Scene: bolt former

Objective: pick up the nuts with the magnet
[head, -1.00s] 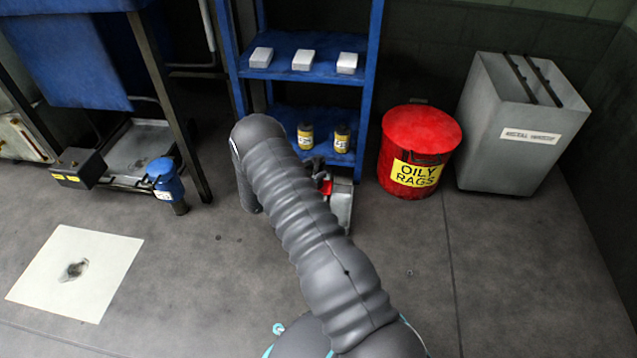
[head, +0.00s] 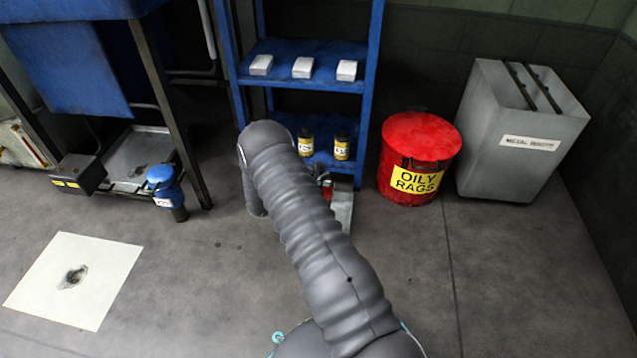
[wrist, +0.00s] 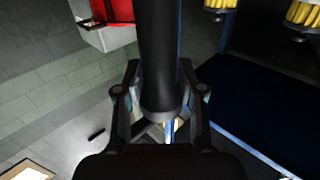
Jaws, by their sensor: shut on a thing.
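In the wrist view my gripper (wrist: 160,78) is shut on a thick dark cylinder (wrist: 158,40), which looks like the magnet or its handle. The cylinder runs from the top of the picture to a rounded end between the fingers. In the head view the gripper and its load are mostly hidden behind my arm. No nuts can be made out for certain. Tiny dark specks (head: 217,245) lie on the floor, too small to identify. A small dark bar (wrist: 97,135) lies on the floor in the wrist view.
A red part (head: 327,190) and a grey box (head: 342,208) stand beside my arm, before the blue shelf (head: 318,84). A red oily-rags can (head: 418,145) and a grey metal waste bin (head: 510,140) stand right. A stained white sheet (head: 100,265) lies left. The right foreground floor is clear.

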